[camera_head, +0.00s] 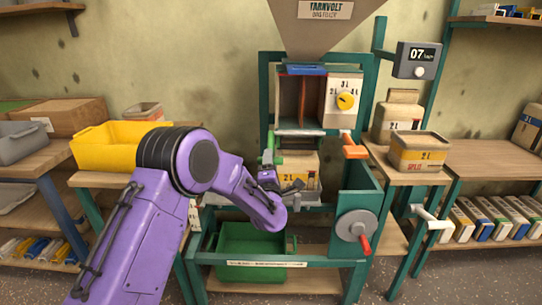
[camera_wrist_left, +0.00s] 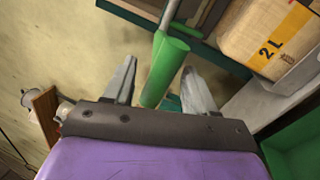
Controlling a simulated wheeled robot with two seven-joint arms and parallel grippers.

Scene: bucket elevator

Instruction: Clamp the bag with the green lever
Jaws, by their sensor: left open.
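The green lever (camera_head: 270,152) stands at the left side of the teal machine frame. The tan bag with a yellow "2 L" band (camera_head: 299,174) sits in the frame under the chute, right beside the lever. My left gripper (camera_head: 280,185) is just below the lever, in front of the bag. In the left wrist view the green lever (camera_wrist_left: 165,72) lies between the two open fingers, with the bag (camera_wrist_left: 262,38) at upper right. I cannot tell whether the fingers touch the lever. My right gripper is not in view.
An orange lever (camera_head: 354,148) is on the right of the frame, above a grey wheel (camera_head: 356,226) with a red handle. A green bin (camera_head: 250,248) sits below.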

